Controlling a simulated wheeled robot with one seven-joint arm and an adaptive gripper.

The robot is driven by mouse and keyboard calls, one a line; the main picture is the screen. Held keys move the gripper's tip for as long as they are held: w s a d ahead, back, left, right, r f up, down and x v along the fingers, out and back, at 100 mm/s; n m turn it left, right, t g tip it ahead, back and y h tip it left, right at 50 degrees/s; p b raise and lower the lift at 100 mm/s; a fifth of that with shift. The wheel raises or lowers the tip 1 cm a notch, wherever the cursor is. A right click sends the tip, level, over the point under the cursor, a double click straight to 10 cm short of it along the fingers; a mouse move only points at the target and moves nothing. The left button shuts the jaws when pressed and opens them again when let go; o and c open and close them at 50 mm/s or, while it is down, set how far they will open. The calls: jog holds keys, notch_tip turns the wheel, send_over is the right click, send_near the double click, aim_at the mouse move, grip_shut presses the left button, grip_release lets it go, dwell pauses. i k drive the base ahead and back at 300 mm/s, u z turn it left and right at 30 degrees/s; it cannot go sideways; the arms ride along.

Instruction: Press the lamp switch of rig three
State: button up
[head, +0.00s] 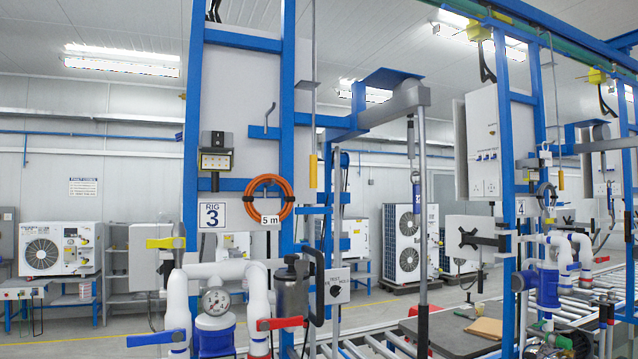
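A grey box with a dark round knob (336,286) and small lettering sits lower right on the same rig. I cannot tell which part is the lamp switch. My gripper is not in view.
White pipes with a pressure gauge (216,300), yellow, blue and red valve handles and a dark metal canister (292,289) stand in front of the rig. An orange hose coil (271,197) hangs beside the sign. Rig four (521,207) and a roller conveyor (590,310) are at right.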

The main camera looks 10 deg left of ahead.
aim_at(217, 137)
jog(key=k, duration=1.3)
jog(key=u, duration=0.7)
jog(key=i, duration=1.3)
jog(key=z, duration=0.05)
